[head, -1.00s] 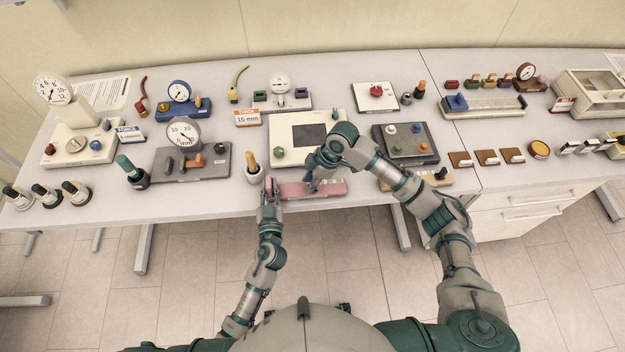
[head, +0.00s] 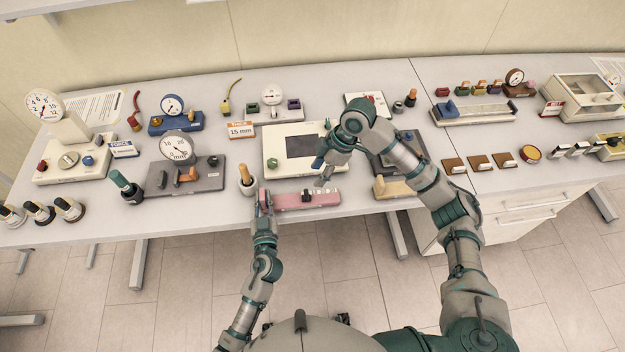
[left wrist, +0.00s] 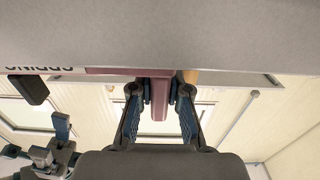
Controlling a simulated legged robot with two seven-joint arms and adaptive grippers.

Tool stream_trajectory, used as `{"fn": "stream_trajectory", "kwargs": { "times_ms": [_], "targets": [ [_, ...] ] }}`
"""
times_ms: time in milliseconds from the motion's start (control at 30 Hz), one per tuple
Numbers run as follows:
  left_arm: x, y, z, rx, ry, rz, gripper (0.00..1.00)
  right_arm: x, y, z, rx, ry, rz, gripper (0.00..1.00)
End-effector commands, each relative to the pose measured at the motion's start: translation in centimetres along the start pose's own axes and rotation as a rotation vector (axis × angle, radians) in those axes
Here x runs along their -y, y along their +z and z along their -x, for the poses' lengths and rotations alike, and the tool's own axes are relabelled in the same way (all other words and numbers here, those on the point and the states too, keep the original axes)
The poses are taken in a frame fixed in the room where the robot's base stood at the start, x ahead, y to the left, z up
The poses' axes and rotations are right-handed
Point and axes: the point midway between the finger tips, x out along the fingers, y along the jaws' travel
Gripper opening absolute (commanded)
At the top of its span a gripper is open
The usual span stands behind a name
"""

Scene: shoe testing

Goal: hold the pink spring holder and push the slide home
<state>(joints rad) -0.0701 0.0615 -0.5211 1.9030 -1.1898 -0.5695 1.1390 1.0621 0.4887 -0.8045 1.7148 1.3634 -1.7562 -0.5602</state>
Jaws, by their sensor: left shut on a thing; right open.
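The pink spring holder (head: 325,200) lies along the front edge of the table in the head view. A small dark slide knob (head: 306,196) stands near its middle. My left gripper (head: 266,201) is shut on the holder's left end. In the left wrist view, both fingers of my left gripper (left wrist: 160,92) flank the pink bar of the holder (left wrist: 159,112). My right gripper (head: 321,174) is open and empty, above and behind the holder. Its fingers are small here and point downward. The spring itself is too small to make out.
A cream device with a dark square panel (head: 306,147) stands behind the holder.

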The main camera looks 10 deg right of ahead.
Motion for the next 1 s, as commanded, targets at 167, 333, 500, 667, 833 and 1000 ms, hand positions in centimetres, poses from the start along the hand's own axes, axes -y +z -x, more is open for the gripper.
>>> {"fn": "stream_trajectory", "kwargs": {
  "times_ms": [167, 333, 500, 667, 833, 1000],
  "targets": [
    [0.0, -0.03, -0.01, -0.001, 0.0, 0.0, 0.0, -0.02, 0.03, 1.08, 0.0, 0.001, 0.0, 0.48],
    [0.0, -0.03, -0.01, -0.001, 0.0, 0.0, 0.0, -0.01, 0.04, 1.1, 0.0, 0.0, 0.0, 0.48],
    [-0.01, -0.04, -0.01, -0.001, 0.0, 0.0, 0.18, 0.0, 0.03, 1.08, 0.0, 0.0, 0.0, 0.48],
    [-0.01, -0.03, 0.0, -0.001, 0.0, 0.0, 0.45, 0.0, 0.03, 1.06, 0.0, 0.0, 0.0, 0.48],
    [-0.01, -0.01, -0.01, 0.0, 0.0, 0.0, 0.45, -0.01, 0.03, 1.05, 0.0, 0.0, 0.0, 0.48],
    [-0.03, 0.06, 0.68, 0.001, 0.001, 0.001, 0.45, -0.01, 0.03, 1.04, 0.0, 0.0, 0.0, 0.48]
  ]
}}
